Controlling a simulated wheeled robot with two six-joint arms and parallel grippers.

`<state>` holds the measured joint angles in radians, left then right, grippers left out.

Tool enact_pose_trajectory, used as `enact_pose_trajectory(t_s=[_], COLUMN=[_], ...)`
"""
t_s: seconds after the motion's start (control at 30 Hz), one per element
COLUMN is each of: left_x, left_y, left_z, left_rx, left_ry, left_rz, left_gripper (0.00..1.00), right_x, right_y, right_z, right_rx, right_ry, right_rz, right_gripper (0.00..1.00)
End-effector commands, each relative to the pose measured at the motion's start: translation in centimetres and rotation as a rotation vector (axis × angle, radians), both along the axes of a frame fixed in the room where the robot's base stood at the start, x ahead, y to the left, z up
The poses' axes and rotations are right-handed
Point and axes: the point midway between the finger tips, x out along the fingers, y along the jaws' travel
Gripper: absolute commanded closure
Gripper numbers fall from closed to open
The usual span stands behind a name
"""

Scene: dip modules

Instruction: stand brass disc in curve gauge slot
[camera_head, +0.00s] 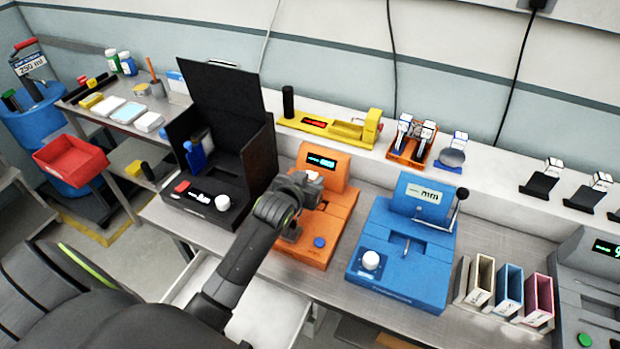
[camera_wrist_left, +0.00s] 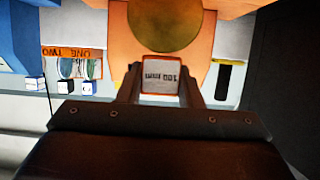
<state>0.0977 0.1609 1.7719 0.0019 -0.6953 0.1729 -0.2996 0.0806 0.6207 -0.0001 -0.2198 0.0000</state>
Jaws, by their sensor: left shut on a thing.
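My left gripper (camera_head: 300,205) is above the orange instrument (camera_head: 342,213), which has a lit display and a blue button. In the left wrist view the gripper (camera_wrist_left: 160,85) is shut on a small white block marked "100 mm" with an orange edge. The brass disc (camera_wrist_left: 165,22) shows just past this block, in front of an orange surface (camera_wrist_left: 120,42); the join between block and disc is not clear. In the head view the gripper hides the disc, and the pale block (camera_head: 313,177) shows at its far side. I cannot make out the slot. My right gripper is not in view.
A blue instrument marked "mm" (camera_head: 405,265) stands to the right, a black open case (camera_head: 258,150) to the left. Behind are a yellow instrument (camera_head: 340,129) and an orange rack (camera_head: 408,148). Several upright coloured holders (camera_head: 509,290) stand at the front right.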

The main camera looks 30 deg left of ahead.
Motion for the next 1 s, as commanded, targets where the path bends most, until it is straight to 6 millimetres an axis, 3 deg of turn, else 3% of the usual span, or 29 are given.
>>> enact_pose_trajectory(t_s=[0.37, 0.4, 0.57, 1.0], left_x=[0.02, 0.01, 0.0, -0.72], left_y=[-0.03, -0.02, -0.02, -0.04], left_z=[-0.42, -0.46, -0.42, 0.07], left_rx=[0.0, 0.0, 0.0, 0.0], left_ry=[-0.002, -0.001, -0.001, -0.001], left_rz=[-0.001, 0.0, 0.0, 0.0], left_gripper=[1.0, 0.65, 0.46, 0.46], right_x=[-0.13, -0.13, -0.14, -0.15], right_y=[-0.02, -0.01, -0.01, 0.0], right_z=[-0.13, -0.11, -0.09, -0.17], right_rx=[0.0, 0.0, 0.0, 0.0], right_ry=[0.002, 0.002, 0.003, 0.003], right_rz=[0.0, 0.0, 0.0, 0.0], right_gripper=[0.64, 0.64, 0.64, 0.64])
